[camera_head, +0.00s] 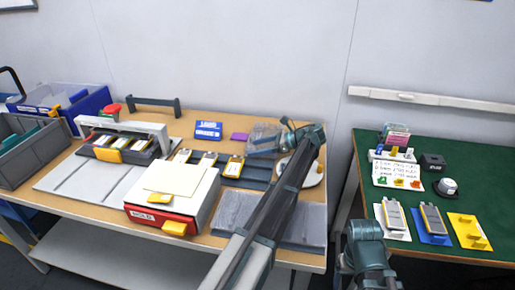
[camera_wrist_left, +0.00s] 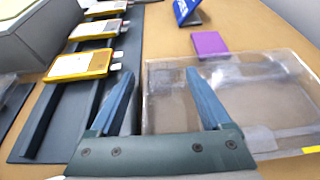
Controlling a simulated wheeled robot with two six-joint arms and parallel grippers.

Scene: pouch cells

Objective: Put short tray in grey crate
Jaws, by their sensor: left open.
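A clear, shallow plastic tray (camera_head: 264,139) lies at the back right of the wooden table; it fills the right of the left wrist view (camera_wrist_left: 270,75). I cannot tell for sure that it is the short tray. My left gripper (camera_head: 285,135) is open at this clear tray. In the left wrist view its fingers (camera_wrist_left: 160,72) stand on either side of the tray's left wall, holding nothing; contact is unclear. The grey crate (camera_head: 40,152) stands at the far left of the table, with something teal inside.
A dark rack (camera_head: 258,171) with several yellow-framed cells lies left of the clear tray. A purple block (camera_wrist_left: 209,43) and blue sign (camera_head: 208,131) stand behind. A red-and-white box (camera_head: 160,218), a grey press (camera_head: 125,140) and a blue bin (camera_head: 90,101) lie toward the crate.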

